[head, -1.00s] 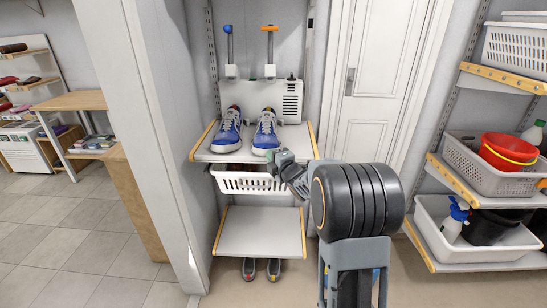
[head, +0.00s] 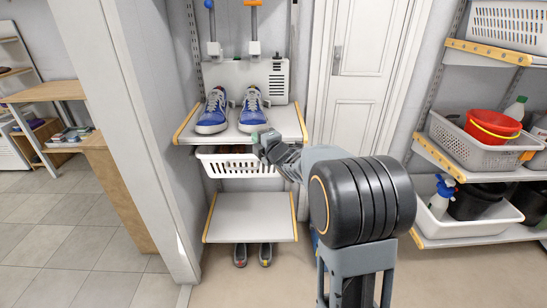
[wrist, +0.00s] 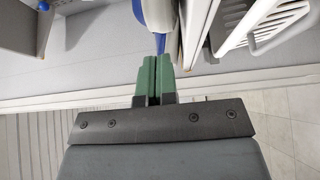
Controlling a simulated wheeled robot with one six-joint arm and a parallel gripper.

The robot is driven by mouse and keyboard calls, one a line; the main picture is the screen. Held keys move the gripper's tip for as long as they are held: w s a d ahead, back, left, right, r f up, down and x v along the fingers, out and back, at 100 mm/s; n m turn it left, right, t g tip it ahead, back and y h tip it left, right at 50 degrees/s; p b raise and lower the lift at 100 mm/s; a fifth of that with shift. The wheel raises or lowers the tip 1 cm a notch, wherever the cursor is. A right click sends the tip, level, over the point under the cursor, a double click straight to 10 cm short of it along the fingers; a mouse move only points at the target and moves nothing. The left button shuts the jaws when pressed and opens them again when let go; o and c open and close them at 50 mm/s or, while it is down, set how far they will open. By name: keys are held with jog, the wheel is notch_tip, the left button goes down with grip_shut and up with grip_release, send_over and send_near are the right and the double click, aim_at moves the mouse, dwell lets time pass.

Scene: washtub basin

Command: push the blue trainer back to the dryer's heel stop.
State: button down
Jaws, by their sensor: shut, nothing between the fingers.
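Two blue trainers with white laces and soles stand side by side on a grey shelf (head: 285,118), toes toward me. They are the left trainer (head: 213,110) and the right trainer (head: 251,109). The white dryer (head: 232,73) with side vents stands behind their heels; I cannot make out the heel stop. My gripper (head: 262,136) is shut and empty, at the shelf's front edge just before the right trainer's toe. In the wrist view its green fingertips (wrist: 153,76) are together, with a blue and white part of a trainer (wrist: 158,14) just beyond. I cannot tell whether they touch.
A white basket (head: 238,168) hangs under the shelf, with a bare lower shelf (head: 250,216) below. Dark shoes (head: 265,254) stand on the floor. A wall edge (head: 150,130) is at left, a door (head: 365,100) and loaded shelving (head: 475,235) at right.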

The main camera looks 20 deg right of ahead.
jog(key=v, duration=0.9)
jog(key=shift+s+d+p, duration=0.2)
jog(key=shift+s+p, duration=0.05)
jog(key=shift+p, duration=0.05)
jog(key=s+a+f+m+g+h, duration=0.1)
jog(key=s+a+f+m+g, duration=0.1)
jog(key=s+m+g, duration=0.3)
jog(key=s+a+f+m+g+h, duration=0.1)
jog(key=s+a+f+m+g, duration=0.1)
jog(key=s+f+m+g, duration=0.3)
jog(key=s+a+f+m+g+h, duration=0.1)
jog(key=s+a+f+m+g, duration=0.2)
jog(key=s+m, duration=0.7)
jog(key=shift+s+f+g+h, duration=0.4)
jog(key=shift+s+f+g, duration=0.05)
jog(key=shift+s+g, duration=0.5)
